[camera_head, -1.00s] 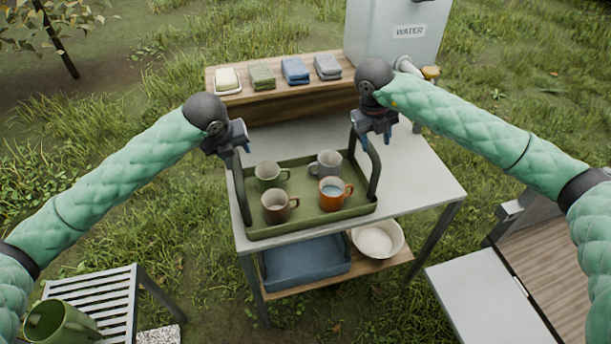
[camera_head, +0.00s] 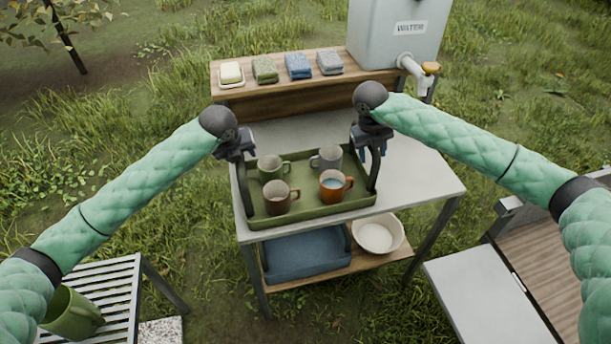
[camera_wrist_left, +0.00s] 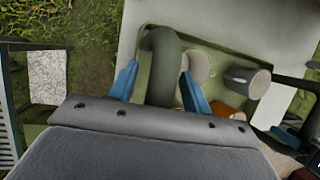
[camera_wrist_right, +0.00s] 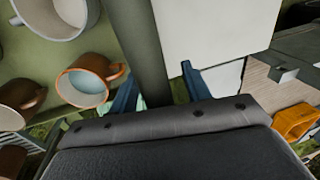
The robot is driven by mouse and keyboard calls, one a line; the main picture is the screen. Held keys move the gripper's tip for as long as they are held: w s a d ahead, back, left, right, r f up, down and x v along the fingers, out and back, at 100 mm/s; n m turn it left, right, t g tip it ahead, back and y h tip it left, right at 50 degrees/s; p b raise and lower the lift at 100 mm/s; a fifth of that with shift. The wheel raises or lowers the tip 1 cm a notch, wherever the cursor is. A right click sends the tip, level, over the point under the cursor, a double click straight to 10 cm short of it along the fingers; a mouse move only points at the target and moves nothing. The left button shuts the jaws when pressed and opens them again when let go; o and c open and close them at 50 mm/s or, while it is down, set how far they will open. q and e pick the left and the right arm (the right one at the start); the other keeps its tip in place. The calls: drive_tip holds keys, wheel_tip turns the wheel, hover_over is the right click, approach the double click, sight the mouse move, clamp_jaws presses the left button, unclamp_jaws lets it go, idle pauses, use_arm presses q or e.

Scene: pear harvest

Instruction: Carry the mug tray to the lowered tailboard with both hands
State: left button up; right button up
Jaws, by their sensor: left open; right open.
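The green mug tray (camera_head: 310,216) stands on the light table, with a tall dark handle at each end. The tailboard (camera_head: 487,298) is probably the light panel at lower right.
A water tank (camera_head: 395,38) and a shelf with soap (camera_head: 231,74) and folded cloths (camera_head: 298,66) stand behind. A blue bin (camera_head: 305,256) and a white bowl (camera_head: 378,236) sit on the lower shelf. A slatted stand (camera_head: 115,300) holds a green jug (camera_head: 72,313). Grass lies around.

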use_arm(q)
drive_tip(key=shift+s+a+r, duration=0.1)
drive_tip(key=shift+s, duration=0.05)
use_arm(e)
drive_tip(key=shift+s+a+r, duration=0.1)
drive_tip(key=shift+s+r, duration=0.1)
use_arm(q)
clamp_jaws()
use_arm(e)
drive_tip(key=shift+w+f, duration=0.1)
clamp_jaws()
use_arm(q)
drive_tip(key=shift+r, duration=0.15)
use_arm(e)
drive_tip(key=shift+r, duration=0.2)
